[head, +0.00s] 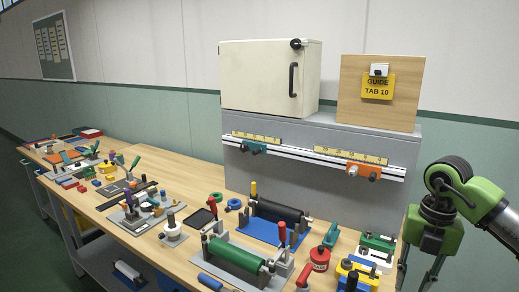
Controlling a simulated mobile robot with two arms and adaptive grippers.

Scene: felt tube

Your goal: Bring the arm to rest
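My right arm comes in from the right edge, with green and black joints. Its gripper (414,272) hangs down at the lower right, just beyond the right end of the workbench (160,172). Its two slim dark fingers point downward and stand apart, with nothing visible between them. The lowest part of the fingers is close to the picture's bottom edge. My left gripper and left arm are not in view.
A white cabinet (255,80) and a wooden board (350,100) with a yellow sign stand behind.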

